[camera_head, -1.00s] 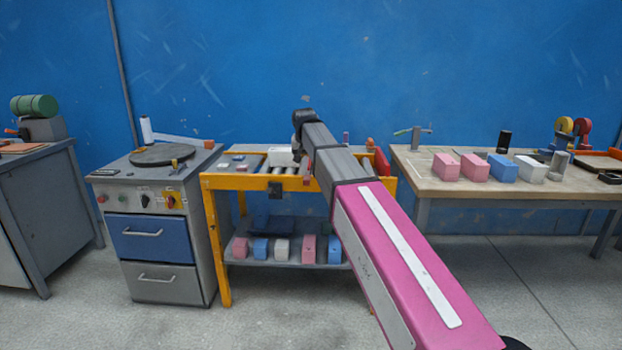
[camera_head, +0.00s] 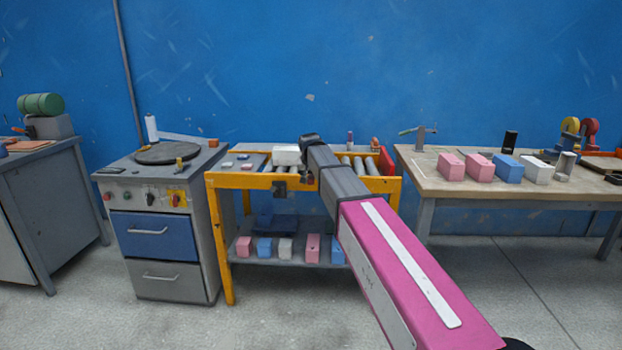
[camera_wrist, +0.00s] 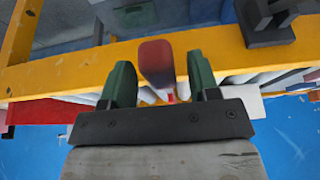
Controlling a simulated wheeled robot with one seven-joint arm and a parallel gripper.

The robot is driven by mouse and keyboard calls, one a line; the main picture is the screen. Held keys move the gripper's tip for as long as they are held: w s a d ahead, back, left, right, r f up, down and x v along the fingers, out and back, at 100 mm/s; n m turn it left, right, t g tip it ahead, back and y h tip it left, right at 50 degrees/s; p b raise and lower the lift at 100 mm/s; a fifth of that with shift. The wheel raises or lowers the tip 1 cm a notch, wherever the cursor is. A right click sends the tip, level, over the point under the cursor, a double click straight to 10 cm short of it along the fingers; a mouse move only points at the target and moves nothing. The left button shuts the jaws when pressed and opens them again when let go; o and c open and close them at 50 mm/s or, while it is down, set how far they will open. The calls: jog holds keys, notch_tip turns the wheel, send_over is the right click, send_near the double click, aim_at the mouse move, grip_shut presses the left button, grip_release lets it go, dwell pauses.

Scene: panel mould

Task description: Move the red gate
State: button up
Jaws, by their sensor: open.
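A dull red upright handle (camera_wrist: 156,62) stands at the front yellow edge of the roller bench in the wrist view, with a thin red stem below it. It looks like the gate's handle, but I cannot tell for sure. My gripper (camera_wrist: 158,72) is open, its two dark green fingers one on each side of the handle with gaps showing. In the head view my gripper (camera_head: 308,172) is at the bench's front edge, small and partly hidden by my arm. A larger red panel (camera_head: 386,162) stands at the right end of the rollers; red also shows at the left in the wrist view (camera_wrist: 35,112).
The yellow-framed bench (camera_head: 235,181) carries rollers and a white block (camera_head: 286,155). Several pink, blue and white blocks lie on its lower shelf (camera_head: 270,255). A grey cabinet (camera_head: 160,200) stands left, a wooden table (camera_head: 480,185) right. A dark bracket (camera_wrist: 268,22) sits on the yellow rail.

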jog(key=shift+c, duration=0.3)
grip_shut()
jog(key=shift+f, duration=2.75)
jog(key=shift+o, duration=0.3)
grip_release()
jog(key=v, duration=1)
jog(key=shift+s+r, duration=0.1)
jog(key=shift+r, duration=0.3)
